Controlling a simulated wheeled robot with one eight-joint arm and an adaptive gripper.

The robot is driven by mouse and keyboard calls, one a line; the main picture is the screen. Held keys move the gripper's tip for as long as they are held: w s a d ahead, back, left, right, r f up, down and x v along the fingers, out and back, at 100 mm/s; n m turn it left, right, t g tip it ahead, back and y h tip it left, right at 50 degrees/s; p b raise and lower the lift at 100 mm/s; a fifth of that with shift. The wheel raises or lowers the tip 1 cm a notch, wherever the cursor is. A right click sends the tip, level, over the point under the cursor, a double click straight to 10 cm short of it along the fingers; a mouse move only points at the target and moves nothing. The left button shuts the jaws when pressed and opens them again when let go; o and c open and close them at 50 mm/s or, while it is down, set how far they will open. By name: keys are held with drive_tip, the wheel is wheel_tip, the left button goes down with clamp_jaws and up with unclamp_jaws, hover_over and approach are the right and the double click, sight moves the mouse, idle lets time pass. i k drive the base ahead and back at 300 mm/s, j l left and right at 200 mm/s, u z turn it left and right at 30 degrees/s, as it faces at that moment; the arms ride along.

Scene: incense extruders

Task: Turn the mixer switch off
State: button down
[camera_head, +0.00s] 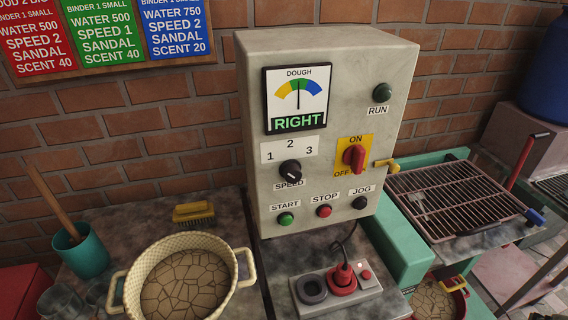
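A grey control box (345,115) stands against the brick wall in the middle of the view. Its red rotary switch (354,157) sits on a yellow plate (342,142) marked ON above and OFF below. The switch's handle looks roughly upright and covers part of the OFF label. Below are a green START button (286,219), a red STOP button (324,211) and a black JOG button (360,203). My gripper is not in view.
A black SPEED knob (290,171) is left of the switch; a yellow handle (387,165) sticks out at the right. A red plug (342,278) sits in a power strip (308,304) below. A basin (188,245) and a wire rack (455,200) flank the box.

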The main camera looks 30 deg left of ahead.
sight(354, 155)
drive_tip(key=j+u, duration=0.15)
drive_tip(key=u, duration=0.95)
